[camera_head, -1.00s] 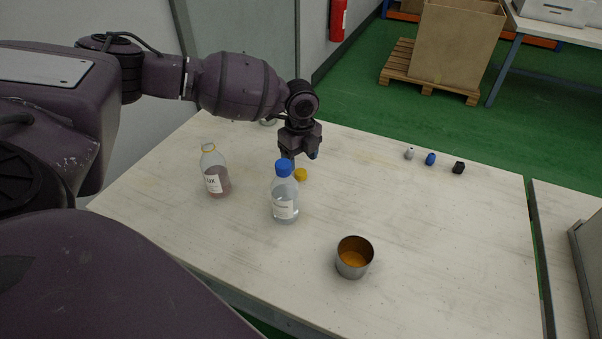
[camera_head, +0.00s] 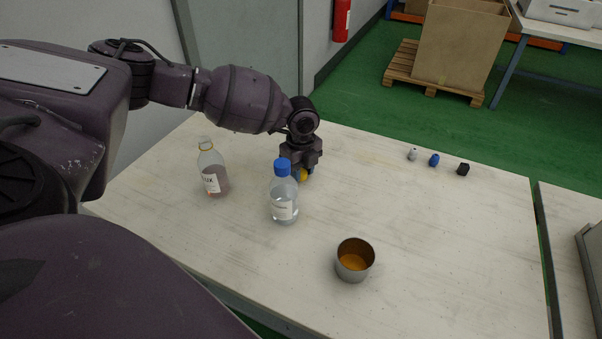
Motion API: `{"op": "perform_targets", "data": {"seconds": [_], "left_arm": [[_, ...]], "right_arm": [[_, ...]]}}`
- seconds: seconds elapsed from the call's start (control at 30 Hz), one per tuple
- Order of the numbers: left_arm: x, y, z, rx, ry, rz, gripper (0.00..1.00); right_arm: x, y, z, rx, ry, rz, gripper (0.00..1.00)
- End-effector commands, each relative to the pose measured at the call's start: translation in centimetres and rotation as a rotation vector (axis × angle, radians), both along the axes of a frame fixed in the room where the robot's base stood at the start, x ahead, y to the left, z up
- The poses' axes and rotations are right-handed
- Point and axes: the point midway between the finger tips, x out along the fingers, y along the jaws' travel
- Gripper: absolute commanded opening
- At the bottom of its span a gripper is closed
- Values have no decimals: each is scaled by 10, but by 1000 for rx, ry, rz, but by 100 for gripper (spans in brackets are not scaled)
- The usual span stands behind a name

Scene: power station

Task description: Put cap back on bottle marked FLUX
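The bottle marked FLUX (camera_head: 212,180) stands upright and uncapped at the left of the table. It holds pinkish liquid, has a yellowish ring at its neck, and part of its label reads "UX". A yellow cap (camera_head: 304,175) is at the table behind the blue-capped bottle. My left gripper (camera_head: 303,174) is down at the yellow cap, its fingers beside it. Whether the fingers press on the cap cannot be told. My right gripper is not in view.
A clear bottle with a blue cap (camera_head: 284,205) stands just in front of my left gripper. A metal cup (camera_head: 354,265) with orange-brown contents stands near the front. Several small items, such as a blue one (camera_head: 434,160), lie at the back right. The table's right middle is clear.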

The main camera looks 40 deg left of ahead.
Motion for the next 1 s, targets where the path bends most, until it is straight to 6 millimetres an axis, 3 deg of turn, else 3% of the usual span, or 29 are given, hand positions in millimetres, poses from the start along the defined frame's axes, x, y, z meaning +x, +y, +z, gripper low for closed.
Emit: {"op": "perform_targets", "data": {"seconds": [0.1, 0.4, 0.57, 0.77, 1.0], "left_arm": [[0, 0, 0, 0, 0, 0, 11], [0, 0, 1, 0, 0, 0, 11], [0, 0, 13, -1, -3, 0, 11], [1, 0, 54, -1, -8, 0, 11], [1, 0, 118, 0, -9, 0, 11]], "right_arm": [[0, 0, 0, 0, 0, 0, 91], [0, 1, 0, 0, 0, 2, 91], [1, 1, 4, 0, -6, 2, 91], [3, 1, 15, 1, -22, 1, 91], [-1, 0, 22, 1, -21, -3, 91]]}}
